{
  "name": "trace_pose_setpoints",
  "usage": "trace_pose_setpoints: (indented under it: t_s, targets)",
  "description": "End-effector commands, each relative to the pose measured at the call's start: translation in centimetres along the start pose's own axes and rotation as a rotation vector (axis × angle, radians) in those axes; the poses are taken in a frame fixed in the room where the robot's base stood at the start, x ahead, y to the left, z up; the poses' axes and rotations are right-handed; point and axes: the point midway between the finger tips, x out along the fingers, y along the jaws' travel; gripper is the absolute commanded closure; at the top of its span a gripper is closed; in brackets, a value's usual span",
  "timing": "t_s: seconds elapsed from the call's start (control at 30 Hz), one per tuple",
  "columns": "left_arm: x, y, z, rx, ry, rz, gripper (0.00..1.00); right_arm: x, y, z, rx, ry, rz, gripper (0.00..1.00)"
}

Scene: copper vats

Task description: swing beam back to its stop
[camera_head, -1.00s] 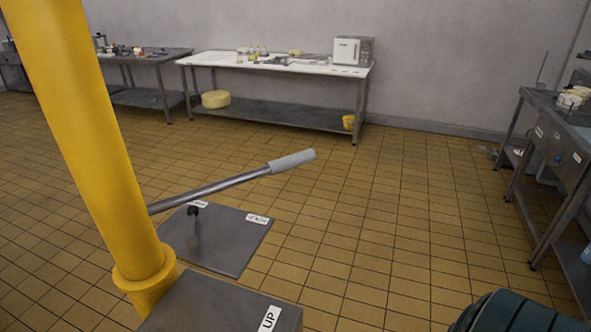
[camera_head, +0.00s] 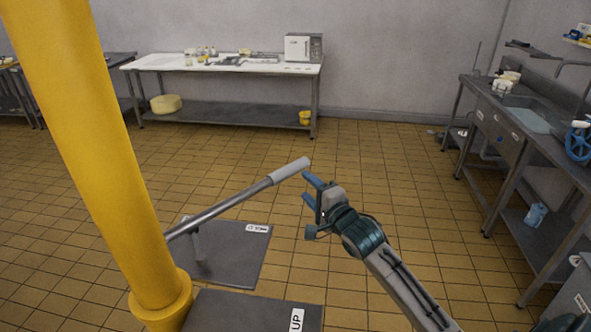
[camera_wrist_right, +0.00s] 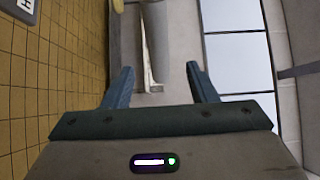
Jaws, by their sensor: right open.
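The beam (camera_head: 225,205) is a grey metal bar with a pale grey grip (camera_head: 290,169) at its free end. It runs from behind the thick yellow column (camera_head: 100,150) up and to the right, above a dark floor plate. My right gripper (camera_head: 310,188) is open and empty, with blue fingers just right of the grip's end in the head view. I see a gap there and no contact. In the right wrist view, both fingers of the right gripper (camera_wrist_right: 160,85) are spread apart with nothing held between them. My left gripper is not in view.
A dark plate (camera_head: 232,265) with a label lies on the tiled floor below the beam. A grey block labelled UP (camera_head: 250,312) sits at the column's foot. A white-topped table (camera_head: 160,62) stands at the back wall, a steel bench (camera_head: 545,148) at right. Floor between is clear.

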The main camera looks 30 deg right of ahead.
Motion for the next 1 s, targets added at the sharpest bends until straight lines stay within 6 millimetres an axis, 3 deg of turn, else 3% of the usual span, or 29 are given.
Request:
trace_pose_setpoints:
  t_s: [0.5, 0.7, 0.97, 1.0]
  targets:
    - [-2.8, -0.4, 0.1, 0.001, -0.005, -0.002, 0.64, 8.8, -0.1, 0.0, 0.002, 0.001, 0.001, 0.48]
    - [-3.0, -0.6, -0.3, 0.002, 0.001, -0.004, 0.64, 10.1, 0.1, 0.0, 0.001, 0.001, 0.003, 0.48]
    - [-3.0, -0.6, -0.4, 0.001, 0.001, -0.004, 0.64, 10.2, 0.2, 0.0, -0.001, 0.001, 0.002, 0.48]
    - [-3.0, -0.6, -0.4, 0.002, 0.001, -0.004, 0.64, 10.2, 0.2, 0.0, -0.001, 0.001, 0.002, 0.54]
